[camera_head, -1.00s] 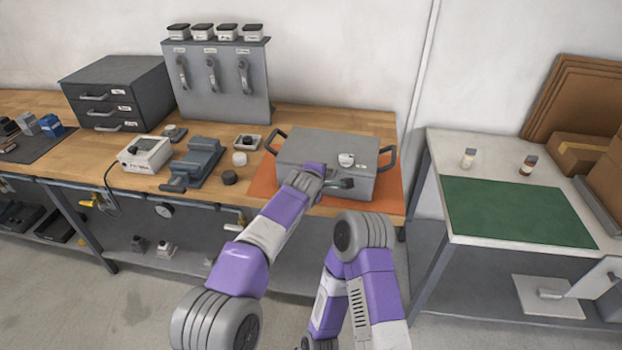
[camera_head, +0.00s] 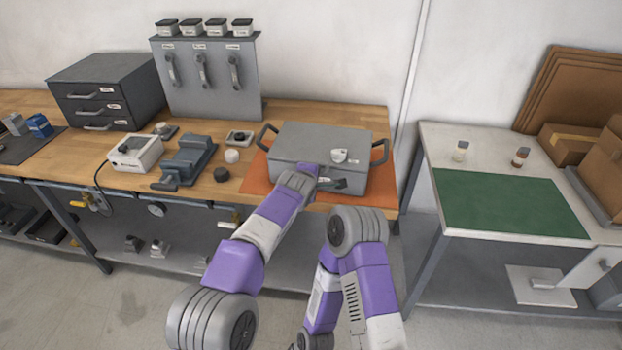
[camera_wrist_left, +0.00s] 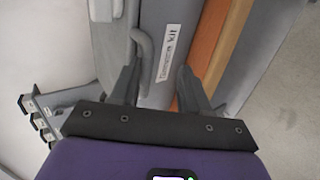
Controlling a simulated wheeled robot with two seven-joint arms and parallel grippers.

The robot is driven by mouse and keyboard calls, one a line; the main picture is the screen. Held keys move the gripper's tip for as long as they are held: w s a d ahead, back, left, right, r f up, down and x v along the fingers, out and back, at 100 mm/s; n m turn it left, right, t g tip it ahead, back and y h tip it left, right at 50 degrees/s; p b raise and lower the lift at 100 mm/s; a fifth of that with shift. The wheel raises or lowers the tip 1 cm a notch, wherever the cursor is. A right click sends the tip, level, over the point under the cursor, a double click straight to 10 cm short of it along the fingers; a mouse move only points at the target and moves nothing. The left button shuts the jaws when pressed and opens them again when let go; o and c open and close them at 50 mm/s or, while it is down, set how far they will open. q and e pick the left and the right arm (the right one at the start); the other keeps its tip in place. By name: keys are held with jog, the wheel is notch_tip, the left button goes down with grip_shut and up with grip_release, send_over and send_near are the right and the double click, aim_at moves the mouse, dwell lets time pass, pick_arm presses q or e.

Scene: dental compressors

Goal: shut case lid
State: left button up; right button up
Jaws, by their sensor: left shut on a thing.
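The grey case (camera_head: 318,155) stands on an orange mat (camera_head: 258,180) at the bench's right end, with a black handle on each side. Its lid (camera_head: 300,140) looks down flat on the body; I cannot tell if it is fully closed. My left gripper (camera_head: 326,184) is at the case's front, shut on part of it; the wrist hides much of that spot. In the left wrist view, the case front (camera_wrist_left: 165,25) with a white label and a grey curved bar (camera_wrist_left: 145,48) show near the fingers. My right arm is folded low, its gripper out of view.
A vise (camera_head: 187,160), a white device (camera_head: 136,153) and small parts lie left of the case. A drawer cabinet (camera_head: 105,92) and a grey panel (camera_head: 205,80) stand behind. A side table with a green mat (camera_head: 508,204) is at the right, across a gap.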

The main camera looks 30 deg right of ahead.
pick_arm(q)
jog(key=v, duration=0.7)
jog(key=shift+a, duration=0.2)
jog(key=shift+s+r, duration=0.1)
jog(key=shift+r, duration=0.05)
jog(key=a+f+m+g+y+p, duration=0.2)
jog(key=a+f+m+g+y, duration=0.15)
jog(key=a+f, duration=2.2)
jog(key=s+a+f+m+g+p, duration=0.1)
jog(key=s+a+f, duration=0.4)
jog(key=s, duration=0.2)
jog(key=s+a+f+m+g+p, duration=0.1)
jog(key=s+a+f+g, duration=0.1)
jog(key=s+a+f, duration=0.3)
jog(key=s+a, duration=0.1)
jog(key=s, duration=0.6)
jog(key=s+a+f+m+g, duration=0.1)
jog(key=s+a, duration=0.1)
jog(key=s, duration=0.5)
jog(key=shift+a+f, duration=0.2)
jog(key=shift+a, duration=0.15)
jog(key=shift+m, duration=0.25)
